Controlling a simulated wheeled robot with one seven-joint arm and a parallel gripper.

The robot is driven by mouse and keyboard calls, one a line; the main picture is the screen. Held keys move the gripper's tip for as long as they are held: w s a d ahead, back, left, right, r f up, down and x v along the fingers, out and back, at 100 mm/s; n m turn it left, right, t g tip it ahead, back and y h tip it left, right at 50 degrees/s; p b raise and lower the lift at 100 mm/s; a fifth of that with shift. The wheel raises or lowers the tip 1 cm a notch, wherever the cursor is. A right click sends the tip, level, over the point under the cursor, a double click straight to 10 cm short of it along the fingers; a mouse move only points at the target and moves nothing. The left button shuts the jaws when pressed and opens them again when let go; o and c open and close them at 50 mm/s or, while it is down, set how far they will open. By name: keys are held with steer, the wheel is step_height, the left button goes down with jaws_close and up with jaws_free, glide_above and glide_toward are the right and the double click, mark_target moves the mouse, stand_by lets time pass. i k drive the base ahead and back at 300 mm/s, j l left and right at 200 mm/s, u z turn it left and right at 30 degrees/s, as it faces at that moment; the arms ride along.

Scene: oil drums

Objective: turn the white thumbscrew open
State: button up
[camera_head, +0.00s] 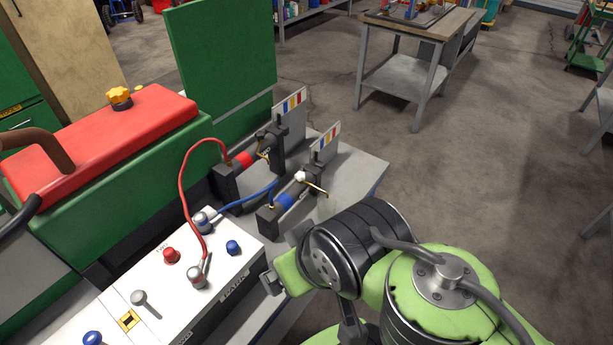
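My gripper (272,282) is at the lower middle, in front of the fixture and beside the right end of the white control panel. It is apart from the knob. Only a dark finger part shows clearly; my green and black arm hides the rest, so its opening is unclear.
Red (182,172) and blue (243,195) cables run from the white panel (165,290) to the fixtures. A green upright panel (222,65) rises behind. The grey bench top (352,176) is clear right of the fixtures.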

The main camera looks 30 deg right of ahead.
mark_target(300, 175)
steer(key=i+l, duration=0.1)
steer(key=l, duration=0.35)
steer(key=i+l, duration=0.1)
steer(key=l, duration=0.3)
steer(key=i+l, duration=0.1)
steer(key=l, duration=0.35)
steer(key=u, duration=0.05)
